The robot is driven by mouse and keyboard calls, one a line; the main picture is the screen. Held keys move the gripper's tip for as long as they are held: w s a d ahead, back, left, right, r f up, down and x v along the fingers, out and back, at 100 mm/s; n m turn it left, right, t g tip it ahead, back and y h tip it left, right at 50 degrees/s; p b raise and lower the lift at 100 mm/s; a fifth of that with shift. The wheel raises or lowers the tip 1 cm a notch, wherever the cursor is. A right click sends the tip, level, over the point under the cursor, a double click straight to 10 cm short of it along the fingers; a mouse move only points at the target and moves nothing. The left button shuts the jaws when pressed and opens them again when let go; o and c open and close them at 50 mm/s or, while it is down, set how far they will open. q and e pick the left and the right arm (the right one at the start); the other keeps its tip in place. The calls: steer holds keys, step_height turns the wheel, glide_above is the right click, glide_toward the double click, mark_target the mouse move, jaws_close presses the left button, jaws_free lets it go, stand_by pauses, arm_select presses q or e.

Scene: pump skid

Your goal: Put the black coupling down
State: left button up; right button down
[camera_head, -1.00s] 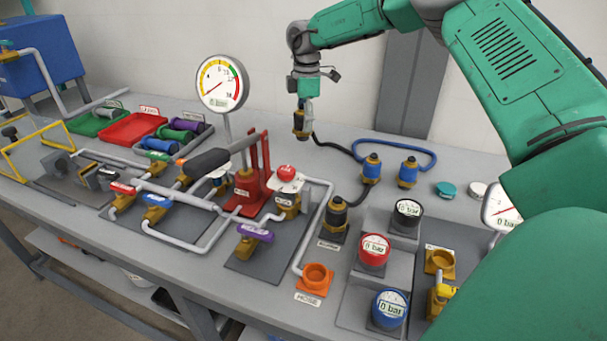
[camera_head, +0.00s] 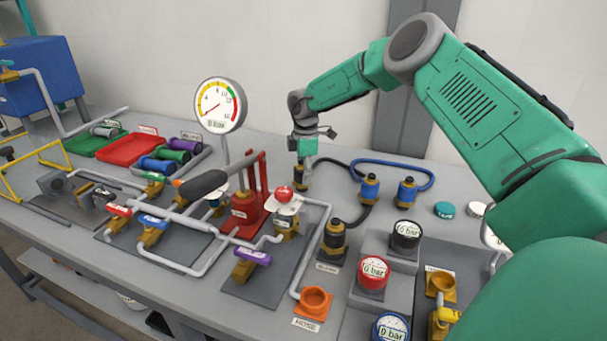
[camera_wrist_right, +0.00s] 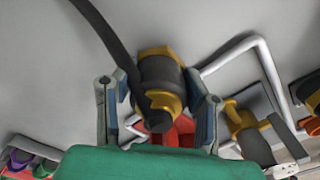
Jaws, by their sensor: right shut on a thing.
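My right gripper (camera_head: 304,158) points down behind the red hand pump and is shut on the black coupling (camera_head: 301,178), which has brass-coloured ends. The coupling hangs upright at or just above the grey bench top; I cannot tell if it touches. In the right wrist view the coupling (camera_wrist_right: 160,78) sits between the two fingers (camera_wrist_right: 158,108), with its dark hose (camera_wrist_right: 100,30) running off to the upper left. The hose curves right across the bench towards a black fitting (camera_head: 334,236) on a labelled base. My left gripper is not in view.
The red pump (camera_head: 245,205) stands just left and in front of my gripper. A round gauge (camera_head: 219,104) rises behind it. Two blue couplings (camera_head: 370,188) with a blue hose (camera_head: 425,167) lie to the right. Bare bench (camera_head: 275,150) shows around the held coupling.

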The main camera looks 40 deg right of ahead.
steer(key=c, duration=0.9)
jaws_free()
steer(key=shift+d+f, duration=0.1)
steer(key=shift+d, duration=0.05)
step_height(320, 180, up, 12)
steer(key=shift+r, duration=0.15)
